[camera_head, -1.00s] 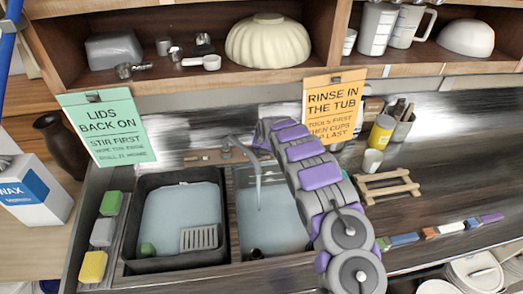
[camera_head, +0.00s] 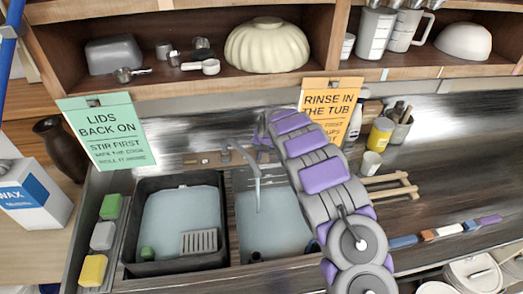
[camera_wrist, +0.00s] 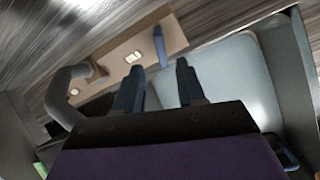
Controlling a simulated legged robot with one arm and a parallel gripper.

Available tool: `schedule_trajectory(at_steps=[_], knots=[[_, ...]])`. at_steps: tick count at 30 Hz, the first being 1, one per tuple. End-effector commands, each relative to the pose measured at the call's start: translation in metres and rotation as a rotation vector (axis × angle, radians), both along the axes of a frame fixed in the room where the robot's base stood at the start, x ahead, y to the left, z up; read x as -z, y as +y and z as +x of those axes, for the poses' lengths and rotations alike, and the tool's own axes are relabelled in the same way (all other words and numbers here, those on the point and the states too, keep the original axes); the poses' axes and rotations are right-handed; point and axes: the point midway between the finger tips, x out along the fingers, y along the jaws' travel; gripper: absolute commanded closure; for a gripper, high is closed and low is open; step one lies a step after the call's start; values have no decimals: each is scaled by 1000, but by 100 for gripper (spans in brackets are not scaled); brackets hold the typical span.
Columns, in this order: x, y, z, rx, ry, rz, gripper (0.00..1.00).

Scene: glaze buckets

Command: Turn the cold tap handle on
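The tap stands behind the right-hand basin, with a grey curved spout (camera_head: 250,163) rising from a tan base plate (camera_head: 206,158). The wrist view also shows the plate (camera_wrist: 120,50) and the spout (camera_wrist: 62,92). A blue upright handle (camera_wrist: 160,46) stands near the plate's right part in the wrist view; I cannot make it out in the head view. My gripper (camera_wrist: 160,82) has two dark fingers apart, with nothing visibly between them. The handle appears just past the gap, apart from or close to the fingertips; depth is unclear. In the head view my arm hides the gripper tip.
A basin of pale water (camera_head: 270,222) lies below the spout, beside a dark tub (camera_head: 135,215). An orange sign (camera_head: 330,105) hangs close behind my arm. A wooden rack (camera_head: 392,188) and a white cup (camera_head: 371,163) stand to the right.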

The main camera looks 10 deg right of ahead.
Motion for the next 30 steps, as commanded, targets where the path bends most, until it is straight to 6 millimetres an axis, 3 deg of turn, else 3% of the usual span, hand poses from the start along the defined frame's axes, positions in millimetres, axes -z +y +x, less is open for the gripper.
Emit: schedule_trajectory(at_steps=[12,18,30], knots=[[-56,-3,-31,1,1,-3,61],[-74,-4,-41,0,0,-1,61],[-86,-5,-48,0,4,1,61]])
